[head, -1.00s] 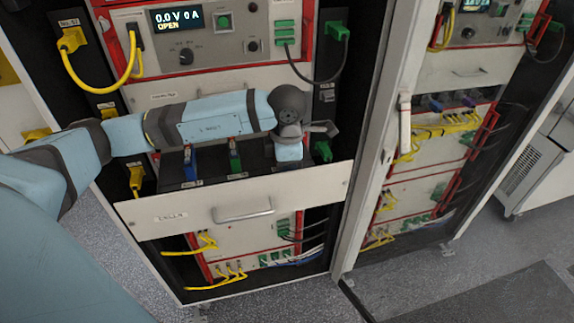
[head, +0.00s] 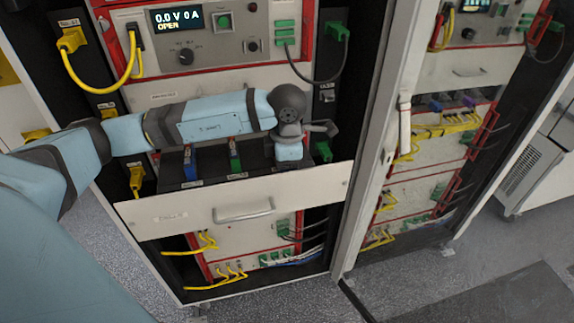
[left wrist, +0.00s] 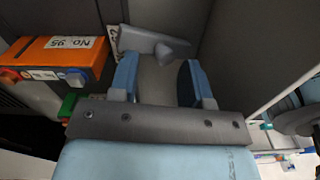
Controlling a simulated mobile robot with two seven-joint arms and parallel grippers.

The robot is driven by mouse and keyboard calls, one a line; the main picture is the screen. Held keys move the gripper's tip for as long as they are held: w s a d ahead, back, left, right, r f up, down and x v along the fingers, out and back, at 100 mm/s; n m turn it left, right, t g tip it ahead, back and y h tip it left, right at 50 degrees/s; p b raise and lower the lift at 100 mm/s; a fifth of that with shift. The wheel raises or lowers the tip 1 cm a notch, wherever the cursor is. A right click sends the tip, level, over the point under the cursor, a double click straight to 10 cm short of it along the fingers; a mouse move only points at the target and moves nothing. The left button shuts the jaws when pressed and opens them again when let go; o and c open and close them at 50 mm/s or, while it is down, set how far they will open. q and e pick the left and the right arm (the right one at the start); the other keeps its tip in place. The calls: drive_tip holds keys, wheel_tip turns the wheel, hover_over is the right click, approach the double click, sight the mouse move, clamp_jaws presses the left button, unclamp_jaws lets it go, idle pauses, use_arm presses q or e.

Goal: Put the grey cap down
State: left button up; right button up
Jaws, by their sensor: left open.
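My left gripper (left wrist: 157,76) is open, with its two blue-padded fingers apart in the left wrist view. A light grey piece with a pointed part (left wrist: 172,50), possibly the grey cap, shows just beyond the fingertips. I cannot tell whether it touches them or what it rests on. In the head view my left arm reaches across the pulled-out drawer (head: 300,186), and its wrist hides part of the inside. The fingers are not clear there. My right gripper is not in view.
An orange block labelled No 95 (left wrist: 58,58) stands left of the fingers in the left wrist view. Blue (head: 190,163) and green (head: 235,157) connectors stand in the drawer under my arm. A yellow cable (head: 100,88) and a cabinet post (head: 378,130) flank the drawer.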

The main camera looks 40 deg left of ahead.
use_arm(q)
wheel_tip(320, 180, up, 12)
drive_tip(key=b, duration=0.2)
idle(0.4)
drive_tip(key=shift+f, duration=0.1)
